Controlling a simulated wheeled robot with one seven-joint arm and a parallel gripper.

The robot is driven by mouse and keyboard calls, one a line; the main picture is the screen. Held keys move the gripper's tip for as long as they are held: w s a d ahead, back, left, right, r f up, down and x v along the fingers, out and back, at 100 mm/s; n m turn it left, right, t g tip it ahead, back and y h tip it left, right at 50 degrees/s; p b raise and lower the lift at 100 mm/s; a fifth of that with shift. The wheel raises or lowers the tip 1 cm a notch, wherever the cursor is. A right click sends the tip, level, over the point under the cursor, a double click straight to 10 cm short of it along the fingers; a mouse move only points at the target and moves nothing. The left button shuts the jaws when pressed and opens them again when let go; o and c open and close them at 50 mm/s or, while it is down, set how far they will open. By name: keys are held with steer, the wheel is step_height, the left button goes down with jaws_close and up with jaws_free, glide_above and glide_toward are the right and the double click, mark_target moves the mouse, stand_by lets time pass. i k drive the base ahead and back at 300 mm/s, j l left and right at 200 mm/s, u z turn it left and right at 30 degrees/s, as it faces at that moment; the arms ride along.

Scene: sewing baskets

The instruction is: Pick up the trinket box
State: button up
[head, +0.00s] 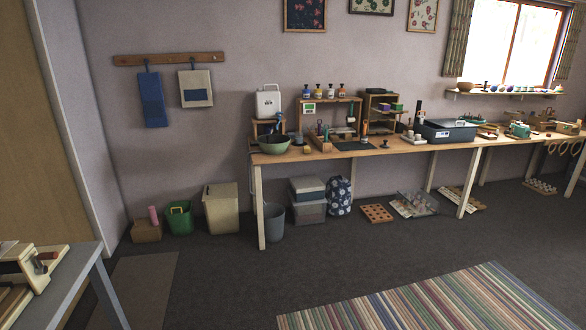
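I cannot single out the trinket box for sure; the items on the long wooden workbench (370,152) are small and far away. A green bowl (273,144) sits at the bench's left corner. My gripper is not in view.
A grey table (75,275) with wooden items stands at the lower left. Below the bench are a grey bin (274,222), stacked grey boxes (309,211) and trays. A striped rug (440,305) lies in front. Dark carpet between is clear.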

mark_target(383, 106)
steer(key=i, duration=3.8)
steer(key=i+z, duration=0.25)
steer(key=i, duration=0.25)
steer(key=i+j+z, duration=0.2)
steer(key=i, duration=0.3)
steer(key=i+j+z, duration=0.25)
steer(key=i, duration=0.25)
